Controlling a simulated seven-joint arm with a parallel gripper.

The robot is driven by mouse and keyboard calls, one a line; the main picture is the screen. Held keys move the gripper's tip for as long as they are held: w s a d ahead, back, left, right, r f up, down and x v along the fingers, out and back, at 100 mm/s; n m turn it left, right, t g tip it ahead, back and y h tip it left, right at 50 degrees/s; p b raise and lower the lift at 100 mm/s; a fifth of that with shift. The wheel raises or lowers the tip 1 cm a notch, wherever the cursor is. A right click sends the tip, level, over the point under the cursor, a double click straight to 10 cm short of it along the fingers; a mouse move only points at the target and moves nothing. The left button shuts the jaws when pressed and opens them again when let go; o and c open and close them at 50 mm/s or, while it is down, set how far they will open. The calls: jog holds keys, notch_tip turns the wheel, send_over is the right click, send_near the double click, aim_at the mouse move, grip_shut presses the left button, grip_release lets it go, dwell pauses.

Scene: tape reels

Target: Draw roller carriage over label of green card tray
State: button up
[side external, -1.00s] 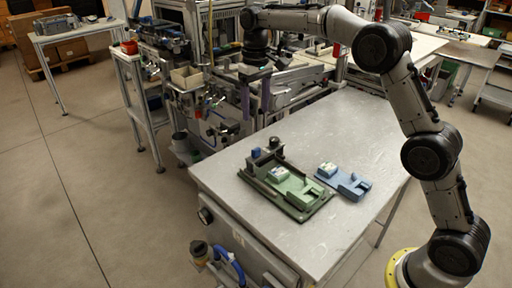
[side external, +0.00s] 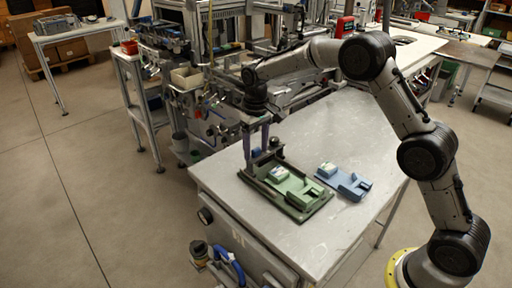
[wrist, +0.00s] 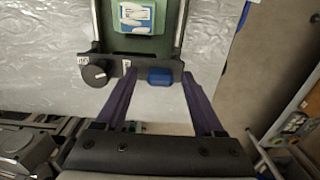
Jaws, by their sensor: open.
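The green card tray (side external: 296,189) lies in a dark green bed on the metal table, with a pale printed label (side external: 278,173) on its raised block. The label also shows at the top of the wrist view (wrist: 136,17). The roller carriage (wrist: 125,68) is a dark crossbar at the bed's end nearest my gripper, with a blue grip block (wrist: 160,76) and a black knob (wrist: 95,76). My gripper (side external: 256,155) points down at that end. Its open purple fingers stand either side of the blue block in the wrist view, with gaps visible; exact height is unclear.
A blue card tray (side external: 343,181) with its own label lies right of the bed. The table (side external: 330,233) is clear in front and to the right. Machinery (side external: 215,100) stands close behind the table's left end.

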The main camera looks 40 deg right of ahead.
grip_shut()
dwell(0.3)
dwell(1.1)
